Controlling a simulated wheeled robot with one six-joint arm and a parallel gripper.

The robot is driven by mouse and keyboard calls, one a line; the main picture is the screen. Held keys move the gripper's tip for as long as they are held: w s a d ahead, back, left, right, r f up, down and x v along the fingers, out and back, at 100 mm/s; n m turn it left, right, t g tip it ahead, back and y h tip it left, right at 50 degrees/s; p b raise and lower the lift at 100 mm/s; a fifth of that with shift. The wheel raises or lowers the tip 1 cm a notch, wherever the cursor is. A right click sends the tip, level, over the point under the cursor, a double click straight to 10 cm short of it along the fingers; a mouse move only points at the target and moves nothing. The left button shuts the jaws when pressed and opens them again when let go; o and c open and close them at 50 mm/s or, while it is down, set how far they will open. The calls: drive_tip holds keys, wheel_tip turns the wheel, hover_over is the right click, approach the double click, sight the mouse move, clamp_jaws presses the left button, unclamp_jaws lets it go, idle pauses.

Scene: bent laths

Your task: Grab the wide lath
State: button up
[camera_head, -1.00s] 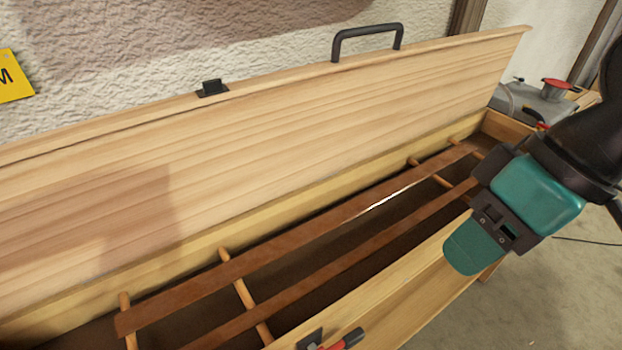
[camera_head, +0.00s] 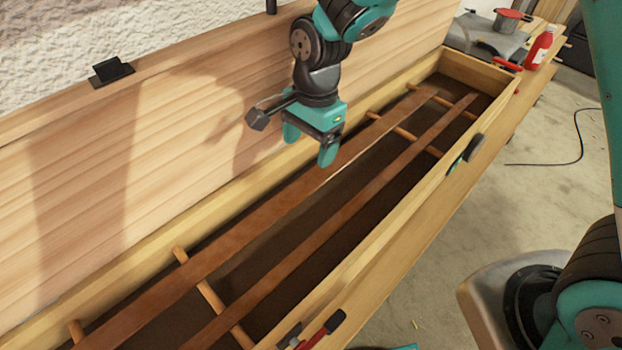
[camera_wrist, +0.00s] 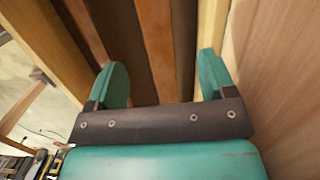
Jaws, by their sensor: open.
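Two brown laths lie lengthwise in a long open wooden box. The wide lath (camera_head: 240,236) is the one nearer the lid; the narrow lath (camera_head: 300,253) runs beside it, nearer the front wall. My gripper (camera_head: 308,146) is open and empty, its fingers pointing down above the wide lath, about midway along the box. In the wrist view, the wide lath (camera_wrist: 157,45) runs between the two spread fingers of my gripper (camera_wrist: 162,68), and the narrow lath (camera_wrist: 86,30) passes left of them. Neither finger visibly touches a lath.
The box's raised lid (camera_head: 190,150) stands close behind my gripper. Round wooden crossbars (camera_head: 205,285) support the laths. The front wall (camera_head: 400,215) carries a latch and a red-handled clamp (camera_head: 322,330). A red bottle (camera_head: 540,47) stands beyond the far end.

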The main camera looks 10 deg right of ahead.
sight(311, 181)
drive_tip(key=shift+f, duration=0.5)
drive_tip(key=f+p, duration=0.1)
drive_tip(key=f, duration=0.2)
drive_tip(key=f+p, duration=0.1)
drive_tip(key=f, duration=0.3)
drive_tip(key=shift+s+d+p, duration=0.2)
drive_tip(key=shift+p, duration=0.15)
drive_tip(key=shift+c, duration=0.2)
drive_tip(key=c, duration=1)
